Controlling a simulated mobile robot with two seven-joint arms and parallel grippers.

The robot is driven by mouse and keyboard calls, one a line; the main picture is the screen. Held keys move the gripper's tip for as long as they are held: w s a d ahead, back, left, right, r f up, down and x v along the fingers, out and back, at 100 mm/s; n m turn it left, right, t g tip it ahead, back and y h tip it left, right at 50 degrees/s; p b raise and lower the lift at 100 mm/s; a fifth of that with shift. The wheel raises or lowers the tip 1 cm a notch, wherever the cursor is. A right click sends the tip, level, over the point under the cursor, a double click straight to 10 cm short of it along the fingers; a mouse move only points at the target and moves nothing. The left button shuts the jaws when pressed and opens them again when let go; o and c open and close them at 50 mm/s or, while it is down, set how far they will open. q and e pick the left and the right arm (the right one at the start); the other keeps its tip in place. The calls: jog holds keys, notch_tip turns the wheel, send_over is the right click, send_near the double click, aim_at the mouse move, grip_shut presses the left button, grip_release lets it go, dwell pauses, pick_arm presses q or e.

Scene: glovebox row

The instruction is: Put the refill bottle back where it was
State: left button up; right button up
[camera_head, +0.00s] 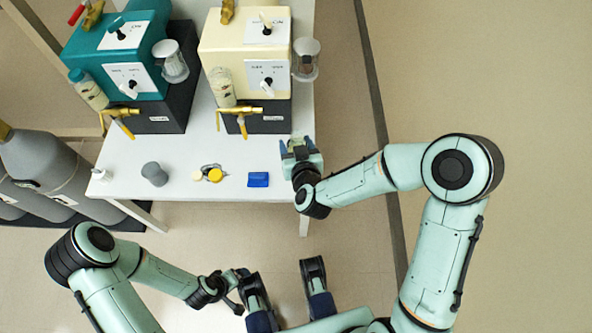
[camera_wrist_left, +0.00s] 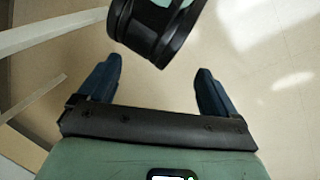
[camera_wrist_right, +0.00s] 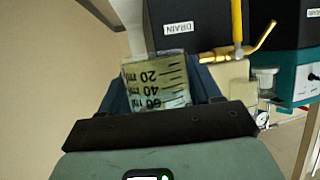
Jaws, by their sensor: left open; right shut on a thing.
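The refill bottle (camera_wrist_right: 157,82) is a clear, square-sided container with black ml marks, seen close up in the right wrist view. My right gripper (camera_wrist_right: 163,92) is shut on it, a finger on either side. In the head view my right gripper (camera_head: 300,147) is at the right edge of the white table, in front of the cream machine; the bottle is too small there to make out well. My left gripper (camera_wrist_left: 158,90) is open and empty in the left wrist view. In the head view it (camera_head: 237,289) is over the floor in front of the table.
A teal machine (camera_head: 117,38) and a cream machine (camera_head: 245,45) stand on black bases with brass taps. On the white table (camera_head: 222,150) are a grey cup (camera_head: 154,174), a small white bottle (camera_head: 102,175), yellow caps (camera_head: 214,175) and a blue block (camera_head: 258,180). Grey cylinders (camera_head: 45,165) stand left.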

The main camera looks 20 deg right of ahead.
notch_tip(320, 180, down, 8)
jog(key=shift+b, duration=1.1)
jog(key=shift+f, duration=0.75)
notch_tip(320, 180, down, 4)
jog(key=shift+r+b, duration=0.25)
jog(key=shift+b, duration=0.65)
pick_arm(q)
jog(key=w+a+f, duration=0.2)
jog(key=a+f, duration=0.1)
jog(key=f, duration=0.2)
jog(key=shift+w+f+n+t+y, duration=0.2)
jog(key=shift+f+n+t+y, duration=0.1)
jog(key=shift+f+y, duration=0.1)
pick_arm(e)
jog(key=shift+f, duration=0.15)
jog(key=o, duration=1.2)
pick_arm(q)
jog(key=shift+s+f, duration=0.2)
jog(key=shift+r, duration=0.1)
